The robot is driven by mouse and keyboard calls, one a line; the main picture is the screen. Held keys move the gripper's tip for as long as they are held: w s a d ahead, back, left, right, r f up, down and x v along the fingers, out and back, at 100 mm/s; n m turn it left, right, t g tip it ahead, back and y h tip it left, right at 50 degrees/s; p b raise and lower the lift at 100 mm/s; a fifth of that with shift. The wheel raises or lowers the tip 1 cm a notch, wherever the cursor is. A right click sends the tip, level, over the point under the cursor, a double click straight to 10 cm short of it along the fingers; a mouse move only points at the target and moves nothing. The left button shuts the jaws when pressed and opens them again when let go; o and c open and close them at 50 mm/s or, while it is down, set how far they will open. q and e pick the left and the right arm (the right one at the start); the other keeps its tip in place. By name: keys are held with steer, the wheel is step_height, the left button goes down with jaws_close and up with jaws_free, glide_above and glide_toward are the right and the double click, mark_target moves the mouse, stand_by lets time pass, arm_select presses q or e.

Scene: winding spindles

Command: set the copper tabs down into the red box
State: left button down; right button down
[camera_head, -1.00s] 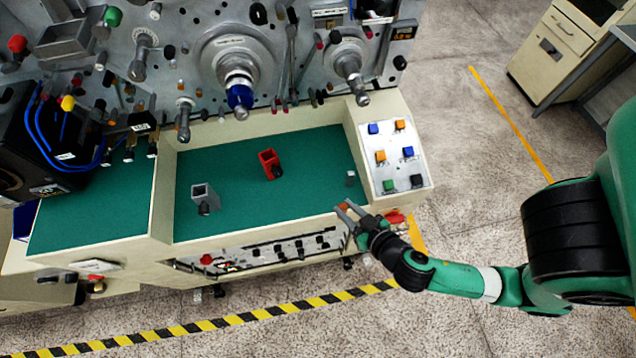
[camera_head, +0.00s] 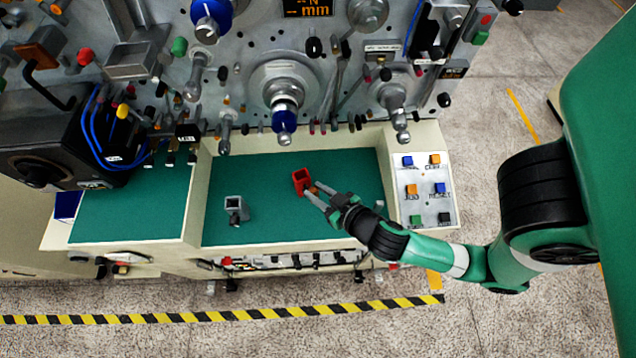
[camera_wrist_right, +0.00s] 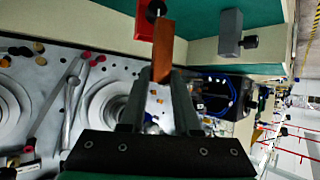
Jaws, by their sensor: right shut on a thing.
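The red box (camera_head: 300,176) stands on the green work surface, a little right of its middle. My right gripper (camera_head: 314,190) is shut on a copper tab (camera_wrist_right: 163,45), with its fingertips just beside the red box in the head view. In the right wrist view the tab sticks out from between the fingers (camera_wrist_right: 162,76), and its far end reaches close to the red box (camera_wrist_right: 145,28). I cannot tell whether the tab is over the opening or touching the box. Only one tab shows clearly. My left gripper is not in view.
A grey box (camera_head: 234,203) stands on the green surface (camera_head: 265,185) to the left of the red one, with clear room between them. A button panel (camera_head: 425,190) is at the right. Spindles (camera_head: 284,115) and knobs project from the machine face behind.

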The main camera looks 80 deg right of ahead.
steer(key=shift+d+p, duration=0.1)
steer(key=shift+p, duration=0.3)
steer(key=shift+s+d+x, duration=0.25)
steer(key=shift+d+x, duration=0.05)
steer(key=shift+x, duration=1.35)
steer(key=shift+s+d+x, duration=0.2)
steer(key=shift+d+x, duration=0.15)
steer(key=shift+x, duration=1.25)
steer(key=shift+s+d+x, duration=0.25)
steer(key=shift+d+x, duration=0.05)
steer(key=shift+x, duration=1.35)
